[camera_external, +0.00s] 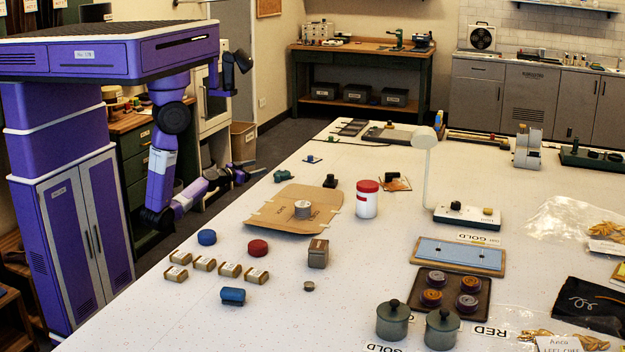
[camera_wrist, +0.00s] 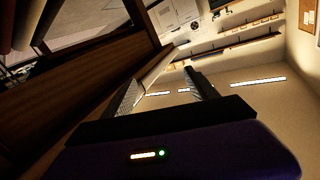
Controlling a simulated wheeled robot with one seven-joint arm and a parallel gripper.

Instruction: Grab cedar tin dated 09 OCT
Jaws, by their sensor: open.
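My gripper (camera_external: 250,172) is beyond the table's left edge, behind and apart from the tins. In the wrist view my gripper (camera_wrist: 162,92) has its two fingers spread with nothing between them. No tin shows in that view.
Near the tins are a blue round tin (camera_external: 207,237), a red round tin (camera_external: 258,247), a blue item (camera_external: 233,296) and a grey-brown box (camera_external: 318,253). A cardboard sheet (camera_external: 270,215) lies behind them. A red-lidded white jar (camera_external: 367,200) stands to the right. The table's front-left corner is bare.

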